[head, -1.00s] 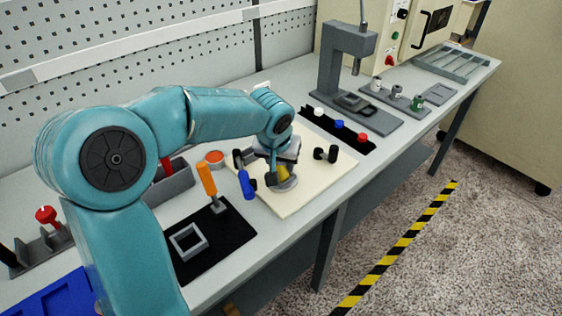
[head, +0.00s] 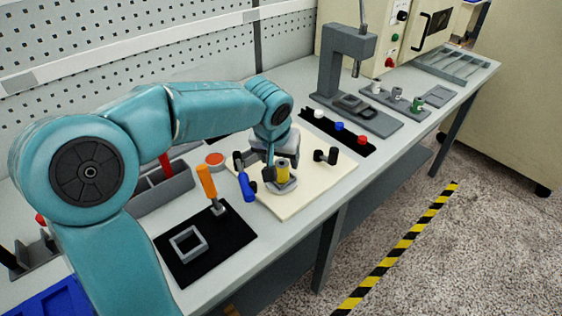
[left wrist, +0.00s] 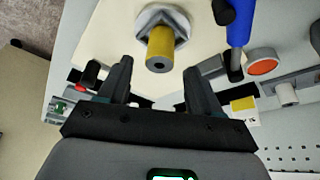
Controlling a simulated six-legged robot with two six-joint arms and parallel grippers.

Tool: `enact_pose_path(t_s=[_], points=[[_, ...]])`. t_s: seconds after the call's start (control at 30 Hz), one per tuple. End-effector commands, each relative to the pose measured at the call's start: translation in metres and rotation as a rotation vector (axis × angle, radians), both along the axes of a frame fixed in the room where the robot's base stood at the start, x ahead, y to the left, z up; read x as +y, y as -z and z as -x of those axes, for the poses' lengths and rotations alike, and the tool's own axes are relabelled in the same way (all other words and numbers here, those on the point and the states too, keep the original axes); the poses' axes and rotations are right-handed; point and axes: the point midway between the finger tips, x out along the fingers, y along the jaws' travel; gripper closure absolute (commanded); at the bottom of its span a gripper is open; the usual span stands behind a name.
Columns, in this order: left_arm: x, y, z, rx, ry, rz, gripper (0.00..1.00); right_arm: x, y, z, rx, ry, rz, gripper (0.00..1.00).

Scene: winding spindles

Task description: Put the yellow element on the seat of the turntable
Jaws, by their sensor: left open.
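The yellow element (head: 283,173) is a short cylinder with a dark hole in its end. It stands upright on the grey seat of the turntable (head: 283,187), on the cream board. In the left wrist view the yellow element (left wrist: 160,46) sits in the middle of the round grey seat (left wrist: 180,20). My left gripper (head: 272,172) is beside the element, just behind it in the head view. In the left wrist view its two fingers (left wrist: 156,84) are spread apart, with nothing between them, and the element lies beyond their tips. My right gripper is not in view.
An orange-handled tool (head: 206,181) and a grey square frame (head: 188,243) are on a black mat. A grey press (head: 330,75) stands farther right.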

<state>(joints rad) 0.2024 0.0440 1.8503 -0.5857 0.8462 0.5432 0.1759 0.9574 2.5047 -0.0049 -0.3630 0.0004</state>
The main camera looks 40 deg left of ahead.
Motion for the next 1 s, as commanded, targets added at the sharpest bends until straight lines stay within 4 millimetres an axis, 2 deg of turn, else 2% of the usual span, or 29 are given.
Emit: enact_pose_path(t_s=[0.03, 0.2, 0.4, 1.0], points=[[-0.003, -0.014, 0.003, -0.006, 0.001, -0.001, 0.35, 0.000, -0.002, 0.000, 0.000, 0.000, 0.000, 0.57], [-0.010, -0.050, 0.017, -0.006, 0.002, 0.000, 0.35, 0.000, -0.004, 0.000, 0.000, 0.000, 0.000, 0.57], [-0.015, -0.074, 0.026, -0.003, 0.001, 0.001, 0.35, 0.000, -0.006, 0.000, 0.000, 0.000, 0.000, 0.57], [-0.016, -0.078, 0.028, 0.000, 0.000, 0.001, 0.35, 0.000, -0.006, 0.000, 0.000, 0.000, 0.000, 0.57]])
